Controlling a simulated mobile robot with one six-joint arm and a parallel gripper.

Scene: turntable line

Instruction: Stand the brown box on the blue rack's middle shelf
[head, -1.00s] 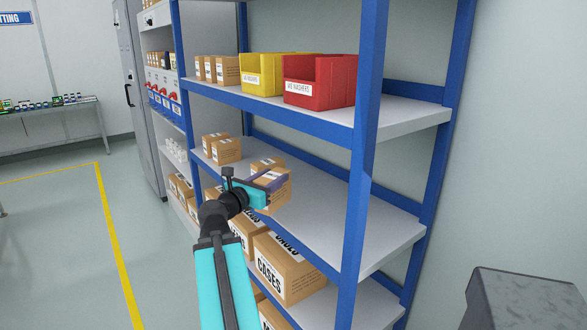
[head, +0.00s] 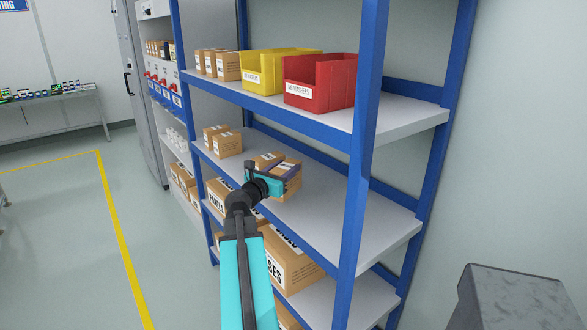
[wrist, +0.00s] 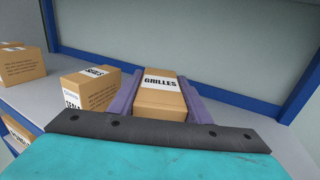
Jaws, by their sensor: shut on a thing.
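The brown box (wrist: 160,97), labelled GRILLES, sits between the purple fingers of my gripper (wrist: 160,103) in the wrist view. My gripper is shut on it. In the head view my gripper (head: 284,176) and the box (head: 292,186) are at the middle shelf (head: 340,212) of the blue rack (head: 362,150). The box looks upright and level. My gripper hides its underside, so I cannot tell whether it touches the shelf.
A box labelled SEALS (wrist: 90,91) stands close to the left of the held box. More boxes (head: 228,144) stand further left on that shelf. Yellow (head: 262,72) and red (head: 318,90) bins are on the shelf above. The shelf's right part is bare.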

